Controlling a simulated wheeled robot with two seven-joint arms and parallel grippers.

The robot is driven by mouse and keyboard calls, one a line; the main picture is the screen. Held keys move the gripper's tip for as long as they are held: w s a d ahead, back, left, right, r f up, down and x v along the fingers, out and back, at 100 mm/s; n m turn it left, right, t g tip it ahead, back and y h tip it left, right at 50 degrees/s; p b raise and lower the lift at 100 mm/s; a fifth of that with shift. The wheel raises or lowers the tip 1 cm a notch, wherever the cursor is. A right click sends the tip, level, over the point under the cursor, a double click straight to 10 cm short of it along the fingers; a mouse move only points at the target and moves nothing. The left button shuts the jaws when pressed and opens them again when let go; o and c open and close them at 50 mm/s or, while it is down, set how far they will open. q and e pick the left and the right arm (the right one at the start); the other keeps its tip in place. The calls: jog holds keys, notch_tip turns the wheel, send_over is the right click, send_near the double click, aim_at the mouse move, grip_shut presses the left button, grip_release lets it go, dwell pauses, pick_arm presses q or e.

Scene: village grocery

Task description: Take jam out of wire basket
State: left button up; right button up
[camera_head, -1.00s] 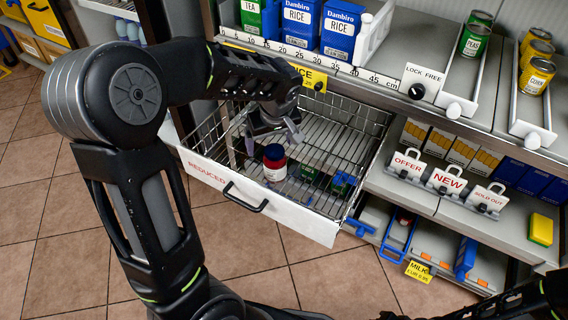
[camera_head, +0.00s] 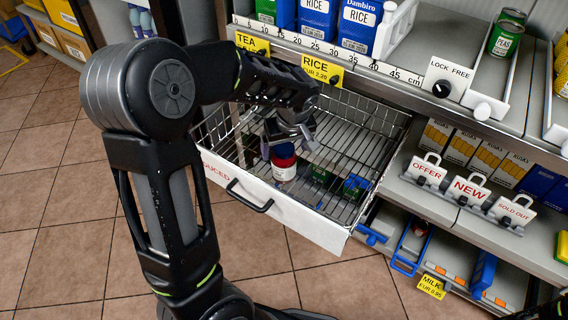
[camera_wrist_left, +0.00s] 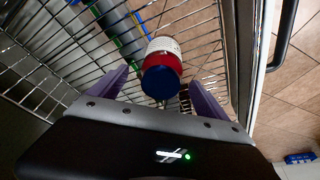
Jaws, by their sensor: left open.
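The jam jar (camera_head: 284,167) has a blue lid, a red band and a white label. It stands in the wire basket (camera_head: 362,112), near its white front panel. My left gripper (camera_head: 290,139) is just above the jar in the head view and partly covers its lid. In the left wrist view, the jar (camera_wrist_left: 164,66) shows between the two open purple fingers of the gripper (camera_wrist_left: 161,82), with a gap on either side. The fingers do not grip it.
The basket's front panel (camera_head: 318,231) has a black handle (camera_head: 249,196). Small green and blue items lie low in or beneath the basket. Above is a shelf with rice boxes (camera_head: 352,24) and price tags. The floor in front is clear.

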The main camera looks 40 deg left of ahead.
pick_arm(q)
jog(key=b+x, duration=0.1)
jog(key=x, duration=0.3)
jog(key=shift+a+f+b, duration=0.1)
jog(key=shift+f+b, duration=0.1)
jog(key=shift+b, duration=0.2)
jog(key=shift+a+f, duration=0.1)
jog(key=shift+f, duration=0.25)
jog(key=shift+c, duration=0.2)
grip_shut()
dwell(0.8)
jog(key=shift+w+r, duration=0.1)
